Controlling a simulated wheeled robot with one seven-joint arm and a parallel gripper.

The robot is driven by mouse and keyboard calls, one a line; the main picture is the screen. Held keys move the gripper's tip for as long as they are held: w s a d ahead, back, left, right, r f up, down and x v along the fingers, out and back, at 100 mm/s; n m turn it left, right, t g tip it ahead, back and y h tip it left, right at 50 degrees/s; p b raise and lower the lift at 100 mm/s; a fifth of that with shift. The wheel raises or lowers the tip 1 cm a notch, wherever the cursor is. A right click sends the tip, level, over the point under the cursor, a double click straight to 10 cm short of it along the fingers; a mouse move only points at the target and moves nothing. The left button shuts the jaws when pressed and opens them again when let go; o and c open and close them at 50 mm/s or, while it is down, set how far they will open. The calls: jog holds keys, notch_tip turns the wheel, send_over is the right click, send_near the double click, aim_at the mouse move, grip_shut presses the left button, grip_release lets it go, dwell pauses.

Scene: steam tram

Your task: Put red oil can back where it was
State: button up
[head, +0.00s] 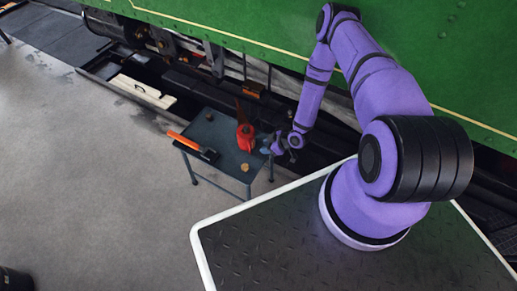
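The red oil can (245,137) stands upright on a small dark grey table (226,154) beside the green tram. My gripper (271,146) is just right of the can, at the table's right edge.
On the table are a hammer (194,146) with an orange handle, overhanging the left edge, and small tan objects (245,167). The green tram side (270,22) runs behind. A pale board (143,91) lies further left. The concrete floor (90,170) on the left is mostly clear.

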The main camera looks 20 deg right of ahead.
jog(key=shift+v, duration=1.6)
jog(key=w+d+r+h, duration=0.2)
jog(key=w+d+r, duration=0.3)
jog(key=r, duration=0.6)
jog(key=w+d+r+h, duration=0.25)
jog(key=w+r, duration=0.35)
jog(key=r, duration=0.5)
notch_tip(320, 180, up, 23)
jog(key=m+h, duration=0.3)
jog(key=s+a+r+m+h, duration=0.1)
jog(key=s+r, duration=0.2)
jog(key=r, duration=0.3)
jog(key=s+r+m, duration=0.1)
jog(key=s+r, duration=0.3)
jog(key=r, duration=0.2)
jog(key=s+a+r+m, duration=0.1)
jog(key=s+r, duration=0.3)
jog(key=s, duration=0.5)
jog(key=s+a+r+m+y, duration=0.1)
jog(key=s+a+r, duration=0.3)
jog(key=s, duration=0.5)
jog(key=s+a+r+m+g, duration=0.1)
jog(key=s+a+r+m, duration=0.1)
jog(key=s+r, duration=0.4)
jog(key=s+a, duration=0.1)
jog(key=s, duration=0.2)
jog(key=shift+s+r+m, duration=0.2)
jog(key=shift+r+m, duration=0.05)
jog(key=shift+m, duration=0.05)
